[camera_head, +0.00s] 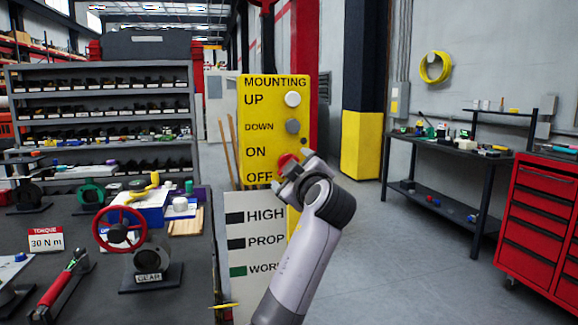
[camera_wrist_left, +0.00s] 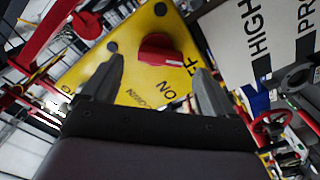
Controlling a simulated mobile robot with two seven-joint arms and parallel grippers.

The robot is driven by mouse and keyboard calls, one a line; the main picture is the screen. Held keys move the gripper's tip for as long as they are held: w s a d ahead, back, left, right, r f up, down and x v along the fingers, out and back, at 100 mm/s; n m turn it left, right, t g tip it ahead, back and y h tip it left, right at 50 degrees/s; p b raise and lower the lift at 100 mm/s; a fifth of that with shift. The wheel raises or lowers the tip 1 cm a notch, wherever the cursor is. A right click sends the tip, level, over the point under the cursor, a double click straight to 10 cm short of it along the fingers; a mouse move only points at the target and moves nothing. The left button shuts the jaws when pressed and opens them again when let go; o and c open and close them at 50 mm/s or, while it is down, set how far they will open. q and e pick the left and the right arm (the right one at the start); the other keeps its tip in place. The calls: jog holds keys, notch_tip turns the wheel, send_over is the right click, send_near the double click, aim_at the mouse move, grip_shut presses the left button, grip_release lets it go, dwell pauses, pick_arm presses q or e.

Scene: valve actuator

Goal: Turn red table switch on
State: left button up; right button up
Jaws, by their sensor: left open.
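The yellow panel (camera_head: 262,110) stands upright at the centre of the head view, with the labels MOUNTING, UP, DOWN, ON and OFF. The red switch (camera_head: 285,159) is beside the ON and OFF labels, partly hidden by my left gripper (camera_head: 293,178). In the left wrist view, the red switch (camera_wrist_left: 160,55) is a raised knob on the yellow panel (camera_wrist_left: 90,72). My left gripper (camera_wrist_left: 158,66) is open there, its fingers on either side of the switch. I cannot tell whether either finger touches it. My right gripper is in neither view.
A white button (camera_head: 292,99) and a grey button (camera_head: 292,126) sit above the switch. A white label board (camera_head: 262,205) is below the panel. A cluttered workbench (camera_head: 90,275) with a red handwheel (camera_head: 119,229) stands left. Open floor (camera_head: 400,260) lies right.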

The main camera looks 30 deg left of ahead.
pick_arm(q)
jog(key=shift+p+x, duration=0.35)
jog(key=shift+x, duration=1.55)
jog(key=c, duration=1.1)
jog(key=shift+o, duration=0.2)
